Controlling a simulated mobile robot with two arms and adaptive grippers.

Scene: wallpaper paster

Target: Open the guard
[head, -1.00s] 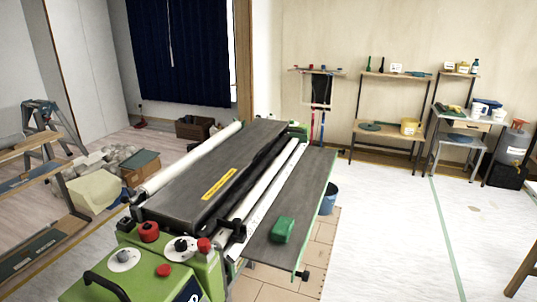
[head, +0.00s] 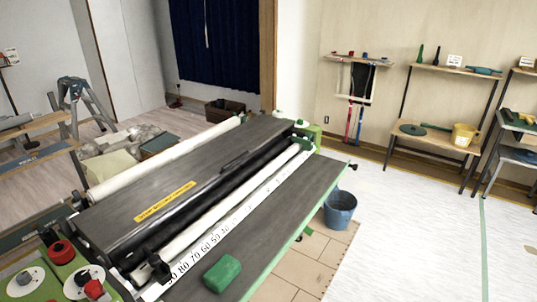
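The wallpaper paster (head: 68,284) stands in front of me at the lower left, with a green body. A dark grey flat cover (head: 200,160), which looks like the guard, lies over its top and appears closed. It carries a yellow warning label (head: 165,201) near its front edge. A thin dark handle-like part (head: 236,161) shows along its right side. White rollers run lengthwise on both sides of the cover. Neither of my grippers is in view.
A dark side table (head: 290,197) with a green block (head: 222,273) extends right of the rollers, beside a numbered white scale. A blue bucket (head: 340,209) stands on the floor beyond it. Shelves (head: 435,139) line the back wall. The white floor at right is largely clear.

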